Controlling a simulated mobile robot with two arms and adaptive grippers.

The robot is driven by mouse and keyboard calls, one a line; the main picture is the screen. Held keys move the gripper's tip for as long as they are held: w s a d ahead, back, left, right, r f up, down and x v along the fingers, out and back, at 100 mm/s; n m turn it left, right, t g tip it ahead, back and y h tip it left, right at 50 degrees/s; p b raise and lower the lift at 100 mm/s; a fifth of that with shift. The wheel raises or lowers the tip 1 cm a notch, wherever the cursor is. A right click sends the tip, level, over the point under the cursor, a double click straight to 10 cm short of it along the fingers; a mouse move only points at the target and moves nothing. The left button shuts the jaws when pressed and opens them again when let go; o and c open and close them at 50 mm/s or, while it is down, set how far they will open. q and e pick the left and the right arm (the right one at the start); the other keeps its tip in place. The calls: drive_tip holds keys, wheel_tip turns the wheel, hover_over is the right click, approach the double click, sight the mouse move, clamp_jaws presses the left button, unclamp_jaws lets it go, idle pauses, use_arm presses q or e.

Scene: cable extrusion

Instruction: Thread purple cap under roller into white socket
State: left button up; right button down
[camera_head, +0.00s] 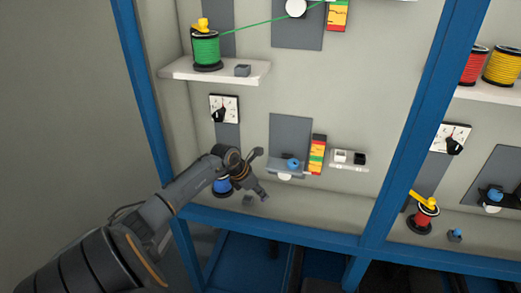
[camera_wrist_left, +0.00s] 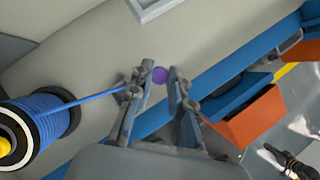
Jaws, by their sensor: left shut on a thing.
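My left gripper (camera_head: 262,175) is in front of the panel, left of the roller station. A blue cable (camera_wrist_left: 95,98) runs taut from the blue spool (camera_wrist_left: 42,122) to the gripper. The blue spool (camera_head: 222,187) is partly behind my arm in the head view, where the cap cannot be made out. A white roller (camera_head: 285,177) sits under a small grey ledge with a blue part (camera_head: 293,163) on it. The white socket (camera_head: 341,156) is to the right, beside a black one. My right gripper is not in view.
A small shelf (camera_head: 348,167) carries the sockets. A striped colour label (camera_head: 317,155) stands between ledge and shelf. A dial (camera_head: 224,108) and a shelf with a green spool (camera_head: 206,48) are above my arm. Blue frame posts (camera_head: 415,115) bound the bay.

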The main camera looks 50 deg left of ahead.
use_arm(q)
drive_tip(key=w+d, duration=0.2)
drive_tip(key=d, duration=0.2)
drive_tip(key=w+d+p, duration=0.1)
drive_tip(key=w+d, duration=0.2)
drive_tip(key=d, duration=0.1)
drive_tip(key=w+d, duration=0.2)
drive_tip(key=d, duration=0.2)
drive_tip(key=shift+w, duration=0.15)
idle(0.7)
